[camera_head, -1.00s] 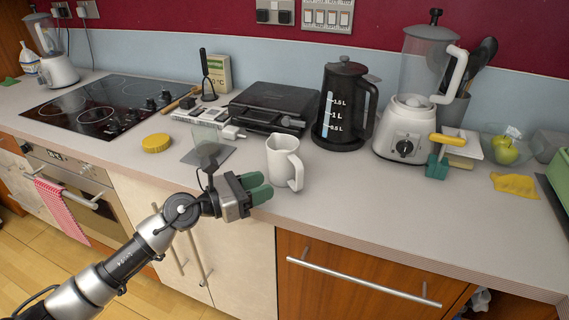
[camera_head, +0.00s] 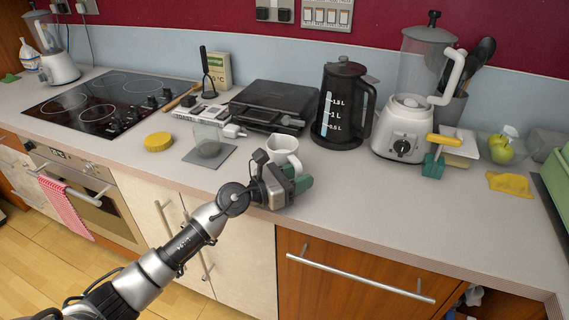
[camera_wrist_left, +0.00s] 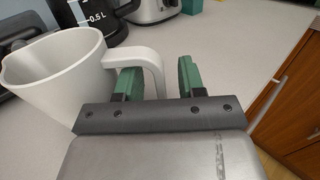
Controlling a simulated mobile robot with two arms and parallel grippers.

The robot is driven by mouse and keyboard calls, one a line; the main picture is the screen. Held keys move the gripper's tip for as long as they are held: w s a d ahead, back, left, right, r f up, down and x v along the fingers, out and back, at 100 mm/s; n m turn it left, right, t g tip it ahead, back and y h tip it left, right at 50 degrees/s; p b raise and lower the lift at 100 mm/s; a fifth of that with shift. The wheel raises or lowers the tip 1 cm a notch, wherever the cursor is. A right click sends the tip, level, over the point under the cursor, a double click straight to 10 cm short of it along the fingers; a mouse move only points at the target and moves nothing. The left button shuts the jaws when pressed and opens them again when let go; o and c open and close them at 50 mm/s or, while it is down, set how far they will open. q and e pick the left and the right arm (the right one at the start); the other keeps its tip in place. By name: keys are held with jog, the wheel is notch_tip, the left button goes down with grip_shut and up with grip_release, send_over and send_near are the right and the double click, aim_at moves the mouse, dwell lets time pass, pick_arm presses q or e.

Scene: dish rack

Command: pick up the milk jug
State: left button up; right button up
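The milk jug, a plain white jug (camera_head: 280,145) with a handle, stands upright on the counter, its lower part hidden behind my left gripper (camera_head: 300,184). It also fills the left of the left wrist view (camera_wrist_left: 55,80). There my left gripper (camera_wrist_left: 160,78) has its two green fingers apart. The outer part of the handle (camera_wrist_left: 154,68) shows between the fingers, and the left finger lies in front of the handle's opening. I cannot tell whether it touches the handle. My right gripper is not in view.
A black kettle (camera_head: 340,105) and a white blender (camera_head: 402,130) stand behind and to the right. A glass (camera_head: 207,140) on a grey mat (camera_head: 222,155) and a yellow sponge (camera_head: 158,142) are to the left. The counter right of the gripper is clear.

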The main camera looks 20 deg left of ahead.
pick_arm(q)
grip_shut()
jog(key=shift+r, duration=0.15)
